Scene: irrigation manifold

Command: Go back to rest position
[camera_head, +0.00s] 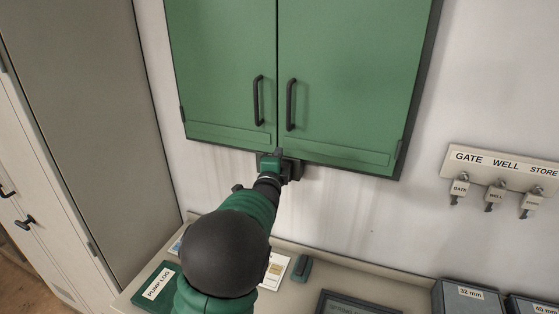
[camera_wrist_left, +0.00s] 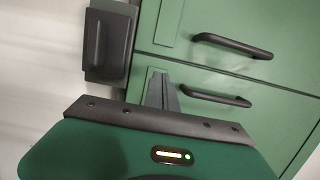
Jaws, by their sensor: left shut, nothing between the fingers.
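My left arm reaches up from the bottom of the head view to the lower edge of a closed green wall cabinet (camera_head: 225,60). My left gripper (camera_head: 271,162) is at that edge, just below where the two doors meet. In the left wrist view its fingers (camera_wrist_left: 161,92) are together with nothing between them, in front of the green cabinet front (camera_wrist_left: 190,65). I cannot tell whether they touch it. A dark box-like fitting (camera_head: 293,170) sits under the cabinet beside the gripper; it also shows in the left wrist view (camera_wrist_left: 108,45). My right gripper is out of view.
A counter (camera_head: 378,290) below holds a green pump log (camera_head: 158,286), a dark framed panel (camera_head: 350,304) and a 32 mm box (camera_head: 468,298). A key rack (camera_head: 500,167) hangs at right. A tall locker (camera_head: 90,120) stands at left.

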